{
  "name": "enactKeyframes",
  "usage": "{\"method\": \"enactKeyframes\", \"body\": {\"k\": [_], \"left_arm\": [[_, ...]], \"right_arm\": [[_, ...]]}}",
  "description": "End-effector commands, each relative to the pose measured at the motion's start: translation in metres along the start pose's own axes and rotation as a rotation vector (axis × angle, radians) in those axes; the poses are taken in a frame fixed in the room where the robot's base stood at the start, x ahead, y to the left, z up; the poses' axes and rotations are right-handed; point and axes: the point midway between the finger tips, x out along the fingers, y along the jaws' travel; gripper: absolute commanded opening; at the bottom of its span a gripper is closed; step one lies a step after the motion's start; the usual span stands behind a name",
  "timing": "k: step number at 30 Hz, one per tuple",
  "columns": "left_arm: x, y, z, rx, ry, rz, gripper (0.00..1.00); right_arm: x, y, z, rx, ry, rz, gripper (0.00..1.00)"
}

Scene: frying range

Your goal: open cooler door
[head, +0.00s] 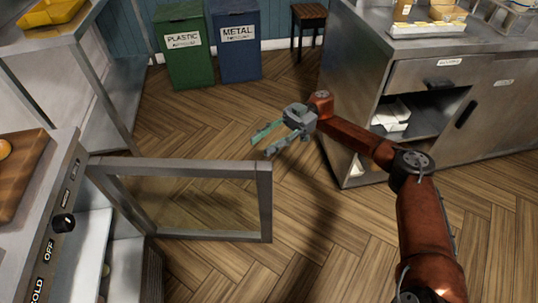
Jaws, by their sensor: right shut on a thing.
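The cooler (38,225) stands at the left, with a black knob and the words OFF and COLD on its front. Its cooler door (265,205), a grey frame around a clear pane, stands wide open and juts out to the right over the floor. Part of the pale interior shows below the control panel. My right gripper (261,145) is at the door's far upper corner, its fingers shut on the door. The exact contact is hard to see. My left gripper is out of view.
A green plastic bin (186,60) and a blue metal bin (237,55) stand at the back wall beside a stool (308,14). A steel counter (405,80) with an open shelf stands at the right. The wooden floor between is clear.

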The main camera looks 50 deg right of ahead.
Motion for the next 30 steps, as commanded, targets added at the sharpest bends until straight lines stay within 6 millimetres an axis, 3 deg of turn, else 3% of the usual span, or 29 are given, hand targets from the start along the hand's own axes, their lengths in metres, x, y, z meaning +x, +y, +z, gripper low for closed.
{"method": "enactKeyframes", "body": {"k": [1, 6, 26, 30], "left_arm": [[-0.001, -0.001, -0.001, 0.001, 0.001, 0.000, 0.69], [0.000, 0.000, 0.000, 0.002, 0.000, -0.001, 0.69], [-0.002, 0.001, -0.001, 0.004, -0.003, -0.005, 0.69], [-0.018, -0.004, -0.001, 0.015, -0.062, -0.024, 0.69]], "right_arm": [[0.002, -0.001, -0.011, -0.007, -0.003, -0.004, 0.29], [-0.004, -0.004, -0.022, -0.001, -0.003, -0.001, 0.29], [-0.005, -0.003, -0.022, 0.002, -0.003, -0.004, 0.29], [-0.006, -0.010, -0.053, -0.023, -0.001, -0.005, 0.29]]}}
